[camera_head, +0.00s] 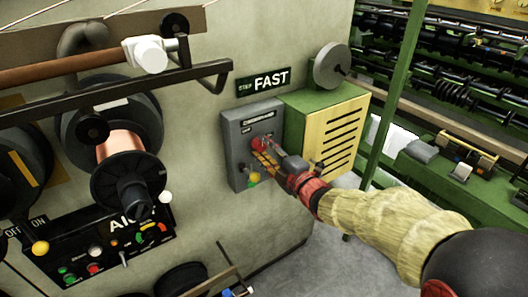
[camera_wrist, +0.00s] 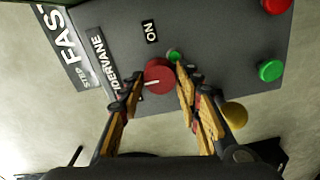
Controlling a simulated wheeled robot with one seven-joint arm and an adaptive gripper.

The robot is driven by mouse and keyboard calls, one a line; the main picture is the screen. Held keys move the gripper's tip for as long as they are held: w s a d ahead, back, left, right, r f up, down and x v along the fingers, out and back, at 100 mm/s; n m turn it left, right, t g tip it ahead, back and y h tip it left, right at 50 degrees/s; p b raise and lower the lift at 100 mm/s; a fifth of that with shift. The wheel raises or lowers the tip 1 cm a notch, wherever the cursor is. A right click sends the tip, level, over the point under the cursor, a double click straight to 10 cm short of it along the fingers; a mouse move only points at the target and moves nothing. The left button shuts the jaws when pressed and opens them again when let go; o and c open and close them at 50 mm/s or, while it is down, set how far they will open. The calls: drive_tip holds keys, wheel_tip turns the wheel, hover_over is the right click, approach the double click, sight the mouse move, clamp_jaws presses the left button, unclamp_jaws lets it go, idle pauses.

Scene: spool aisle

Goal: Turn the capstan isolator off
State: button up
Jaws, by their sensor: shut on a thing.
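A grey control box (camera_head: 238,160) is on the wall below the FAST sign. Its red rotary knob (camera_wrist: 158,76) has a white line that points left and slightly down in the wrist view, away from the ON label (camera_wrist: 150,31). My gripper (camera_head: 262,150) is at the front of the box. In the wrist view its two fingertips lie on either side of the knob and are shut on it. I cannot read an OFF label near the knob.
A green button (camera_wrist: 271,70), a red button (camera_wrist: 276,5) and a yellow knob (camera_wrist: 235,115) are on or beside the panel. A yellow slatted guard (camera_head: 335,135) stands close right of the box. Copper spools (camera_head: 122,140) and another control panel (camera_head: 100,245) are at the left.

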idle(0.5)
drive_tip(key=o, duration=1.2)
drive_tip(key=shift+c, duration=0.2)
drive_tip(key=v, duration=1.2)
